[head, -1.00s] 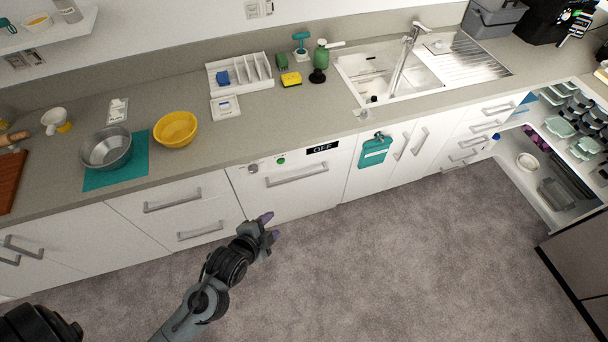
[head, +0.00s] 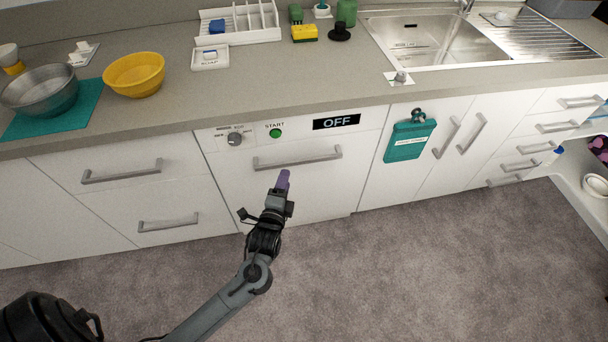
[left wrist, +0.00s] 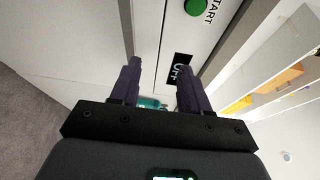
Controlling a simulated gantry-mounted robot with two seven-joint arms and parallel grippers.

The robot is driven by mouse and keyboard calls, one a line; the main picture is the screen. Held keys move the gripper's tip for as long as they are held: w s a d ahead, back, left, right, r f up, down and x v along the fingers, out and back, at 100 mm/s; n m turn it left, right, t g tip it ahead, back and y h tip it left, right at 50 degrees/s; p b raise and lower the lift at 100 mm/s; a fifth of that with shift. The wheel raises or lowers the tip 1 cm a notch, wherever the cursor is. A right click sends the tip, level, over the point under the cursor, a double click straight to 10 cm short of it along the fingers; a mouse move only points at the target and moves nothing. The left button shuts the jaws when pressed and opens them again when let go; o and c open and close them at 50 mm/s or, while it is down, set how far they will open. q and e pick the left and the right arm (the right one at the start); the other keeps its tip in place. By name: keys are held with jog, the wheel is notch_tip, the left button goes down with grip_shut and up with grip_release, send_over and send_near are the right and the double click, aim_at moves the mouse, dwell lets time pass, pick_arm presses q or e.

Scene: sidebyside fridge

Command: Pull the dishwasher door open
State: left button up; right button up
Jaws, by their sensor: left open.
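The dishwasher is the white front with an OFF display (head: 336,122), a green START button (head: 276,133) and a dial (head: 235,139). Its door (head: 325,190) is shut, with a horizontal grey bar handle (head: 298,158) near the top. My left gripper (head: 283,178), with purple fingers, is just below and in front of the handle's middle. In the left wrist view its two fingers (left wrist: 160,70) are apart with nothing held between them. The display (left wrist: 180,68) and START button (left wrist: 197,7) show beyond them. Contact with the handle cannot be told. My right gripper is not in view.
Drawers with bar handles (head: 122,171) flank the dishwasher on the left. A teal board (head: 410,140) hangs on the cabinet to the right. The countertop (head: 270,85) overhangs above. The carpet (head: 400,270) in front is clear.

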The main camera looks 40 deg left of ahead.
pick_arm(q)
jog(key=b, duration=0.7)
send_near(299, 164)
jog(key=shift+t, duration=0.4)
jog(key=b+x, duration=0.1)
jog(key=x, duration=0.2)
jog(key=b+x, duration=0.2)
jog(key=x, duration=0.1)
jog(key=b+x, duration=0.1)
jog(key=x, duration=0.2)
jog(key=shift+w+a+f+b, duration=0.25)
jog(key=shift+w+a+b, duration=0.05)
jog(key=shift+b, duration=0.05)
jog(key=shift+w+a, duration=0.2)
jog(key=shift+w, duration=0.2)
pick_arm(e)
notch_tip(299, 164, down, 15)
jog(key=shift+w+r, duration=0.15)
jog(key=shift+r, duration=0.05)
pick_arm(q)
jog(key=shift+c, duration=0.3)
grip_shut()
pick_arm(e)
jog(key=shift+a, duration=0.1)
